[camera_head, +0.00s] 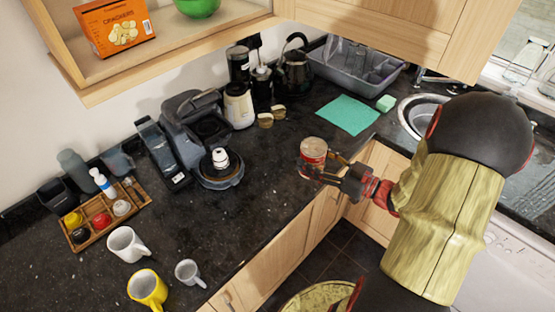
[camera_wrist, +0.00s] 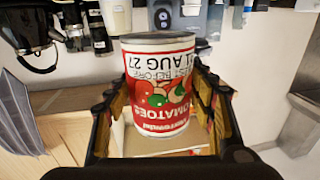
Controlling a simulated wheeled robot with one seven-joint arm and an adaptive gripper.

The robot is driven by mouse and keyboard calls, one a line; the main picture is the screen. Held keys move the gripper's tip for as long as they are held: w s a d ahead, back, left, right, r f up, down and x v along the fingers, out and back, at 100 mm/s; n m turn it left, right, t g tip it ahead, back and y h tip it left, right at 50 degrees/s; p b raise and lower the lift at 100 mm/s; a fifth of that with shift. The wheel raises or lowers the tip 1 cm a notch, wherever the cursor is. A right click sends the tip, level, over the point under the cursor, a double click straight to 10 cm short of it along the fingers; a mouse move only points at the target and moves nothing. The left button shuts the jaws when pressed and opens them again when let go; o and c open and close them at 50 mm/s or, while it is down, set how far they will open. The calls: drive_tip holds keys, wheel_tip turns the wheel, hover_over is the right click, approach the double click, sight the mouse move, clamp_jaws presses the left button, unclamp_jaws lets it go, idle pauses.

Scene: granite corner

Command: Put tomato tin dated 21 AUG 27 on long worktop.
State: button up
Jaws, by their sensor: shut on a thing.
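The tomato tin (camera_head: 313,152) is a red and white can with a metal top. In the wrist view the tin (camera_wrist: 165,95) stands between the fingers, and its label shows tomatoes and a date ending "AUG 27", with the first digit partly cut off at the side. My gripper (camera_head: 320,168) is shut on the tin from the right. The gripper also shows in the wrist view (camera_wrist: 165,115), with a finger on each side of the can. The dark speckled worktop (camera_head: 255,205) runs below and left of the tin. The tin appears at its front edge; whether it touches the surface I cannot tell.
A coffee machine (camera_head: 200,130), a white-bodied grinder (camera_head: 238,105) and a black kettle (camera_head: 294,75) stand along the wall. A green cloth (camera_head: 347,114) lies near the sink (camera_head: 418,115). Mugs (camera_head: 148,288) stand at the lower left. The worktop's middle front is clear.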

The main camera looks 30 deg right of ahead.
drive_tip(key=shift+w+f+b, duration=0.65)
drive_tip(key=shift+w+f, duration=0.85)
drive_tip(key=shift+w, duration=0.5)
drive_tip(key=shift+w+f+b, duration=0.6)
drive_tip(key=shift+w+f, duration=0.95)
drive_tip(key=shift+w, duration=0.45)
drive_tip(key=shift+w+f+b, duration=0.65)
drive_tip(key=shift+w+f, duration=0.85)
drive_tip(key=shift+w, duration=0.5)
drive_tip(key=shift+f+b, duration=0.65)
drive_tip(key=shift+f, duration=0.85)
drive_tip(key=shift+f, duration=0.15)
drive_tip(key=o, duration=1.6)
